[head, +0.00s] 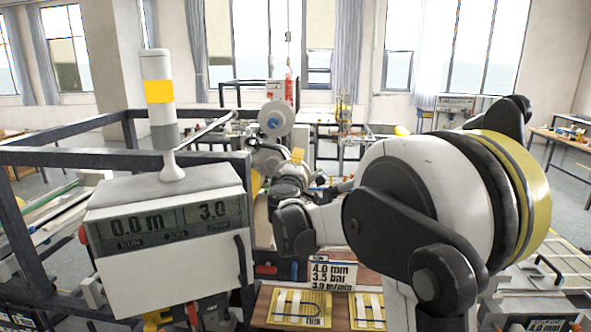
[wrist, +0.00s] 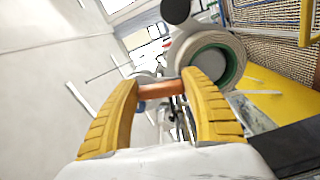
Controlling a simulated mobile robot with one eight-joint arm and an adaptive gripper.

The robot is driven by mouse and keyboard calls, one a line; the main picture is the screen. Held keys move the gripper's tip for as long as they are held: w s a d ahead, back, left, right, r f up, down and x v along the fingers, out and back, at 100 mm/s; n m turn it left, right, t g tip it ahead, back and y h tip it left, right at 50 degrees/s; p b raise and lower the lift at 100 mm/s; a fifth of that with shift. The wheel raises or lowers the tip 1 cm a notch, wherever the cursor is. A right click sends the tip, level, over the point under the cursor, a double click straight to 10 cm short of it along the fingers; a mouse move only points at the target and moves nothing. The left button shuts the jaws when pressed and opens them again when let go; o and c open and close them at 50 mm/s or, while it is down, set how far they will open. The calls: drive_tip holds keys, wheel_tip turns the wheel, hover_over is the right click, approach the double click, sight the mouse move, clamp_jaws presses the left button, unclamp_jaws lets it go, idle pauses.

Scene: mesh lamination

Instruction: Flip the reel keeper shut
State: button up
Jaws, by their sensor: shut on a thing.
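In the wrist view, my gripper (wrist: 163,84) has its two yellow ribbed fingers closed on a short orange-brown bar (wrist: 158,90). The bar lies across between the fingertips. It may be the grip of the reel keeper, but its far side and mounting are hard to make out. A white roll with a green core (wrist: 213,63) sits just behind the right finger. In the head view, a white reel with a blue centre (head: 274,119) stands beyond my arm. My yellow finger (head: 297,155) shows only in part there, and the keeper cannot be made out.
A white control box (head: 165,255) with a display and a signal lamp (head: 160,95) stands at the left. Dark frame rails (head: 60,155) run behind it. A mesh panel (wrist: 280,52) is close at right in the wrist view.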

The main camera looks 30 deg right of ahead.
drive_tip(key=shift+n, duration=0.6)
drive_tip(key=shift+r, duration=0.1)
drive_tip(key=o, duration=1.2)
drive_tip(key=shift+c, duration=0.2)
drive_tip(key=v, duration=1.2)
